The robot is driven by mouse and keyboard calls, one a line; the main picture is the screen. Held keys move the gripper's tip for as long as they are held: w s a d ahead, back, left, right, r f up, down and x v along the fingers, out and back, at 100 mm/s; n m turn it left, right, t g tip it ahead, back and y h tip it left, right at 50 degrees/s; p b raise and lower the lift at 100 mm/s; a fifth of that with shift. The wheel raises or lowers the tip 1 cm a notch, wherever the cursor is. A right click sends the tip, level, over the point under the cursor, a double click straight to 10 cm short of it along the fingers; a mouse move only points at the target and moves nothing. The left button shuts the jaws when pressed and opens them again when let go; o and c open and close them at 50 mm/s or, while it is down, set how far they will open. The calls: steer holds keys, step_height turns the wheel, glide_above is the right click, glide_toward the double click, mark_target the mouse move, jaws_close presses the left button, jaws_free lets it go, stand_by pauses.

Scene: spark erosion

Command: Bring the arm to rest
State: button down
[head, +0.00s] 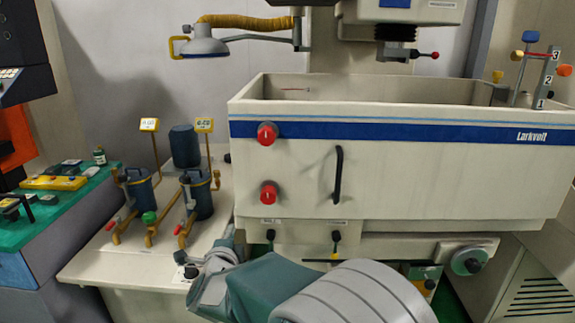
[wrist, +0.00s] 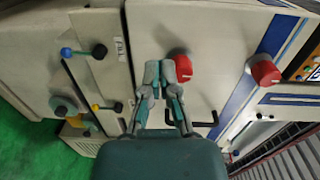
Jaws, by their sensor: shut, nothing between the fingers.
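My gripper (wrist: 160,72) shows in the wrist view with its two slim grey-green fingers together and nothing between them. Its tips are in front of the white tank (wrist: 222,40) and look close to the lower red knob (wrist: 180,67); I cannot tell whether they touch it. My arm (head: 265,288) reaches up from the bottom of the head view towards the tank's lower left front. In the head view the fingertips cannot be made out clearly. The tank front (head: 440,170) carries the upper red knob (head: 267,133), the lower red knob (head: 269,193) and a black handle (head: 338,175).
Left of the tank, a pale bench (head: 120,265) holds blue filter canisters (head: 200,197) with brass pipes. A green-topped table (head: 75,205) stands further left. Small levers (head: 336,242) project below the tank.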

steer(key=s+d+r+n+g+y, duration=0.25)
steer(key=d+r+n, duration=0.2)
steer(key=d, duration=0.35)
steer(key=s+d+r+n+g+y, duration=0.1)
steer(key=s+d+r+n+g, duration=0.15)
steer(key=s+d+n, duration=0.4)
steer(key=s+d+f+n+g+h, duration=0.2)
steer(key=s+d+f+g, duration=0.1)
steer(key=s+d, duration=0.7)
steer(key=s+d+f+n+g+h, duration=0.2)
steer(key=s+d+n+g+h, duration=0.1)
steer(key=s+d, duration=0.7)
steer(key=shift+s+f+g, duration=0.4)
steer(key=shift+s, duration=0.1)
steer(key=shift+a, duration=0.1)
steer(key=c, duration=1.3)
jaws_free()
steer(key=shift+c, duration=0.2)
